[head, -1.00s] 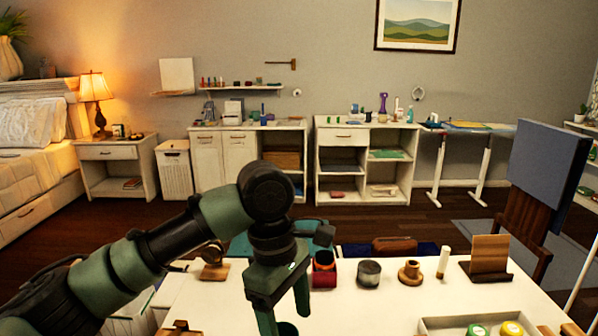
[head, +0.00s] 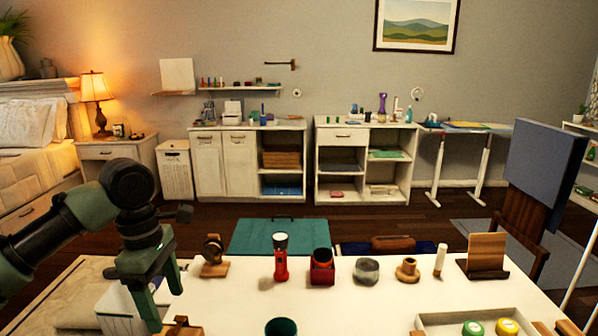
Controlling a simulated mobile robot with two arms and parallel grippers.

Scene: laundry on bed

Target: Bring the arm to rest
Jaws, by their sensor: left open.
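My left gripper (head: 165,300) is in the head view at the lower left, pointing down. Its two green fingers are apart with nothing seen between them. It hangs by the left end of the white table (head: 350,305), near a small wooden piece (head: 182,326) at the bottom edge. My left arm comes in from the left edge and bends down at a black joint. My right gripper is not in view.
On the table stand a wooden stand (head: 213,262), a red flashlight (head: 281,262), a red box (head: 322,268), a glass jar (head: 367,270), a white candle (head: 440,260) and a green cup (head: 281,327). A tray (head: 440,323) holds round tins. The table's middle is clear.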

